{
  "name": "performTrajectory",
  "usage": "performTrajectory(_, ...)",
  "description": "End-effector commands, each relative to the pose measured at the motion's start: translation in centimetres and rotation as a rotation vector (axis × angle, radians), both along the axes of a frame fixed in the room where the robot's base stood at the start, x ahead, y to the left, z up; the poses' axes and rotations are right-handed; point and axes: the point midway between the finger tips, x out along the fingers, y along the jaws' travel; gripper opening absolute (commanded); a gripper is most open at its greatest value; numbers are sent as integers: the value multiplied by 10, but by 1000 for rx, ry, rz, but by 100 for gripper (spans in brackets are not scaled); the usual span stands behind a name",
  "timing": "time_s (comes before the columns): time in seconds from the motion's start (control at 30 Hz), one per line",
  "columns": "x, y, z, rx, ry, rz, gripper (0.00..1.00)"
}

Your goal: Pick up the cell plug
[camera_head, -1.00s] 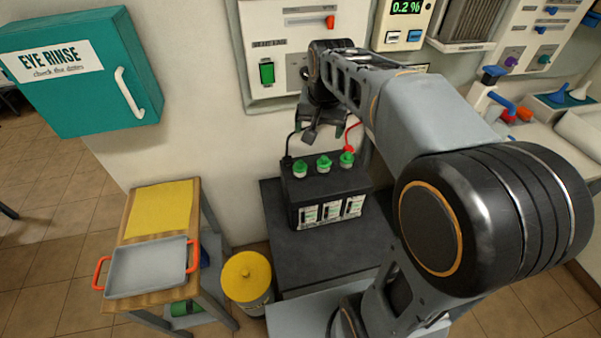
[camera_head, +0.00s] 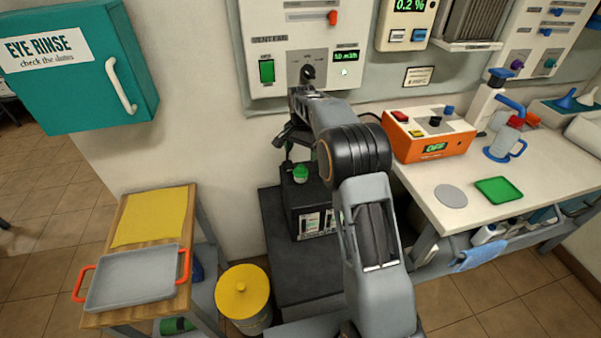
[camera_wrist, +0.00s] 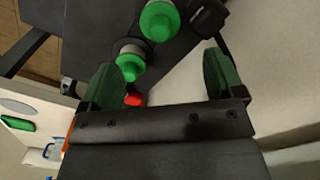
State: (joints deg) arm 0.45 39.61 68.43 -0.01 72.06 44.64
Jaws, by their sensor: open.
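The battery (camera_head: 292,205) is a black box with white labels, standing on a dark grey surface. A cell plug with a green cap (camera_head: 300,174) shows on its top; my arm hides the rest of that top. In the wrist view two green-capped plugs show, a nearer one (camera_wrist: 130,66) and a farther one (camera_wrist: 160,22). My gripper (camera_wrist: 160,72) is open and empty, its green-padded fingers well apart. The nearer plug appears between the fingers, closer to the left one; contact cannot be told. In the head view my gripper (camera_head: 292,138) is above the battery, partly hidden.
A red terminal cap (camera_wrist: 134,99) and a black one (camera_wrist: 207,18) are near the plugs. A wall panel (camera_head: 290,45) is close behind my arm. A grey tray (camera_head: 134,278) lies on the trolley at left. An orange charger (camera_head: 430,135) stands on the right bench.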

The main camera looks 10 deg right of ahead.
Motion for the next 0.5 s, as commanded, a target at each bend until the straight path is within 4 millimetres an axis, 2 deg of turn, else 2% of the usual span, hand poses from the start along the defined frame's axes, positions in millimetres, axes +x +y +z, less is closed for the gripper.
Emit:
performTrajectory(0.1, 0, 0, -15, 0, 0, 1, 87)
performTrajectory(0.37, -1, 1, -30, 0, 0, 1, 87)
performTrajectory(0.5, -3, 3, -47, 0, 3, 1, 87)
